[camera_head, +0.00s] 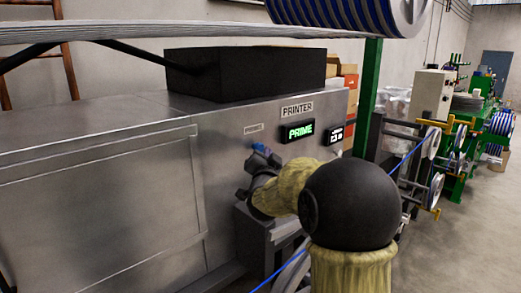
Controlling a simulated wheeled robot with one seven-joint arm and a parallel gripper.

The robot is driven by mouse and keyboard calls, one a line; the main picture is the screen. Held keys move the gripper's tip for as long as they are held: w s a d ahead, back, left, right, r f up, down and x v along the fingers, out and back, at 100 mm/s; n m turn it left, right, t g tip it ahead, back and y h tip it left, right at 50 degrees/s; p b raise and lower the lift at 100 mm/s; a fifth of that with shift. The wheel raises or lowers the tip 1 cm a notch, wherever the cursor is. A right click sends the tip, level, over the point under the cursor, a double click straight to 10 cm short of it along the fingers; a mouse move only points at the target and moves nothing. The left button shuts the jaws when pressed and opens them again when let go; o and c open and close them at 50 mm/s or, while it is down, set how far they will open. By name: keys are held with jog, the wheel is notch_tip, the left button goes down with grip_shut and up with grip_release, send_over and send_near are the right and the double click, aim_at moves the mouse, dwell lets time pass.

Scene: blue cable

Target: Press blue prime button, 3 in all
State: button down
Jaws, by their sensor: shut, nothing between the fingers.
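The metal printer cabinet (215,150) carries a "PRINTER" label and a lit green "PRIME" display (297,132). My gripper (260,155) is at the cabinet's front face, below and left of this display, under a small label (254,128). Its fingers look close together with nothing held. A small blue patch (258,147) shows at the fingertips; I cannot tell if it is the blue prime button or part of the gripper. The rest of the button area is hidden behind my gripper, and contact cannot be made out.
A second small display (336,134) is right of the first. A black box (245,73) sits on the cabinet. A green post (368,95) and a blue cable (408,157) stand to the right. Machines with reels (435,142) are farther back. Bare floor (465,240) shows at lower right.

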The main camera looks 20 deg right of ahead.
jog(key=shift+w, duration=0.15)
dwell(0.3)
jog(key=shift+w+a, duration=0.15)
jog(key=shift+w, duration=0.1)
jog(key=shift+w+a, duration=0.3)
jog(key=shift+w, duration=0.45)
dwell(1.3)
jog(key=shift+b, duration=0.3)
jog(key=shift+s+d+b, duration=0.25)
jog(key=shift+s+b, duration=0.2)
jog(key=shift+s, duration=0.15)
jog(key=shift+s+d+b, duration=0.2)
jog(key=shift+s+b, duration=0.2)
jog(key=shift+s, duration=0.15)
jog(key=s+b, duration=0.1)
jog(key=s+d+b, duration=0.1)
jog(key=s, duration=0.1)
jog(key=s+b, duration=0.1)
jog(key=shift+s+d+b, duration=0.3)
jog(key=shift+d, duration=0.05)
